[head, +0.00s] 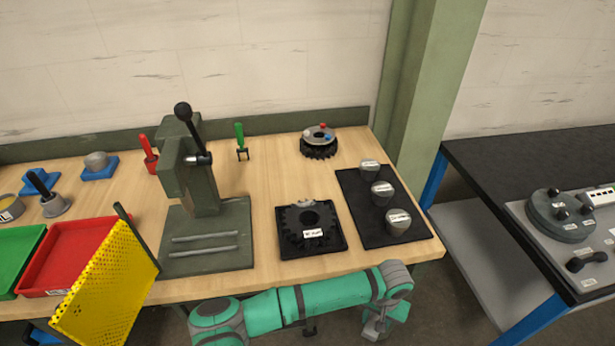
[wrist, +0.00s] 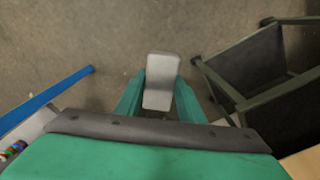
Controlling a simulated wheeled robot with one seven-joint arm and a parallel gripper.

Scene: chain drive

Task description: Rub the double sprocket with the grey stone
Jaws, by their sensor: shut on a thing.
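A black toothed sprocket (head: 298,218) with a white label lies in a square black tray (head: 283,251) near the front of the wooden bench. I take it for the double sprocket, but its label is too small to read surely. My gripper (head: 378,327) hangs in front of the bench's front edge, to the right of and nearer than the sprocket, apart from it. In the wrist view my gripper (wrist: 159,90) is shut on the pale grey stone (wrist: 160,72), a rounded block between the fingers. Only floor lies beyond it.
A dark mat (head: 361,222) with several labelled grey knobs lies right of the tray. A green press (head: 205,250) stands left. Another toothed wheel (head: 319,151) sits behind. A yellow perforated panel (head: 105,285) rises at front left. A dark open container (wrist: 255,70) shows in the wrist view.

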